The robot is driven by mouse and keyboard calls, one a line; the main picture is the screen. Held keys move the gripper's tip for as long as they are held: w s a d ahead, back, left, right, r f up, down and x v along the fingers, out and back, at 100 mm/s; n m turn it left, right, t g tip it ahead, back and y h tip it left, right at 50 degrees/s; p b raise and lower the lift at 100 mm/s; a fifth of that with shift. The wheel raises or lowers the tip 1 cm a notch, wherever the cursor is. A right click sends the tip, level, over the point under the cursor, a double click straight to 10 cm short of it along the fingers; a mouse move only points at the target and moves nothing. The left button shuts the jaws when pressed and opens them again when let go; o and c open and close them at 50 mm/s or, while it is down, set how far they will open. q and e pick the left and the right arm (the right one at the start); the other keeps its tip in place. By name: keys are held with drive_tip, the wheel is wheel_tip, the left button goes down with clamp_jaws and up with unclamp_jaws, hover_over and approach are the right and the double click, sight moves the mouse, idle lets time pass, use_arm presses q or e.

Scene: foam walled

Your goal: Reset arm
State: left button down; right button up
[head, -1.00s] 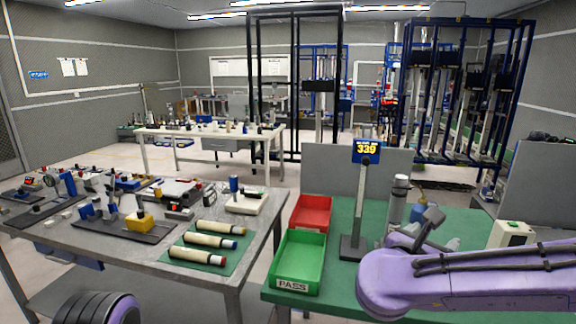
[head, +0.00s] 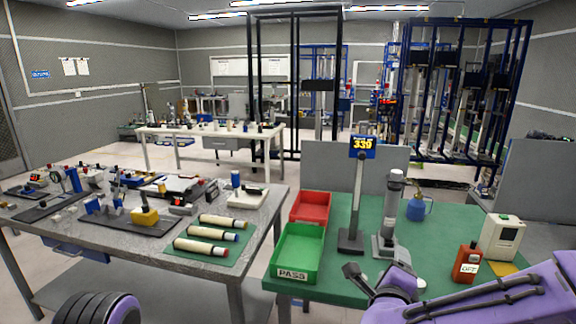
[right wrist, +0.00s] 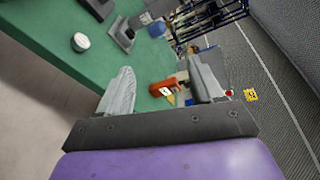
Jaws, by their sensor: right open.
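My right arm, purple, comes in from the lower right of the head view. Its gripper (head: 354,272) is above the front of the green table, near the green PASS tray (head: 283,276). In the right wrist view the two fingers of my right gripper (right wrist: 162,88) stand wide apart with nothing between them. Beyond the fingers are the green table top and an orange-red bottle (right wrist: 163,87). My left gripper does not show; only a dark and purple part of mine is at the lower left of the head view.
A red tray (head: 310,207), a post with a 339 display (head: 364,148), a grey stand (head: 391,215), a blue bottle (head: 416,209) and a white device (head: 502,238) stand on the green table (head: 452,225). The grey workbench (head: 262,216) at left holds tools and cylinders.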

drive_tip(key=s+f+n+g+y, duration=0.15)
drive_tip(key=s+f+n, duration=0.3)
drive_tip(key=f, duration=0.45)
drive_tip(key=s+d+f+n+g+y, duration=0.1)
drive_tip(key=s+f+n+g, duration=0.15)
drive_tip(key=f+n, duration=0.45)
drive_tip(key=s+f+n+g+y, duration=0.1)
drive_tip(key=s+f+n+y, duration=0.2)
drive_tip(key=f, duration=0.7)
drive_tip(key=s+d+f+n+g, duration=0.1)
drive_tip(key=s+d+f+g, duration=0.1)
drive_tip(key=s+f, duration=0.2)
drive_tip(key=s+d+f+n+g+h, duration=0.1)
drive_tip(key=s+f, duration=0.3)
drive_tip(key=s, duration=0.6)
drive_tip(key=s+d+f+n+g+h, duration=0.1)
drive_tip(key=s+d+f+n+g, duration=0.2)
drive_tip(key=s, duration=0.4)
drive_tip(key=shift+s+d+f+b, duration=0.4)
drive_tip(key=shift+d+f+b, duration=0.1)
drive_tip(key=shift+f, duration=0.4)
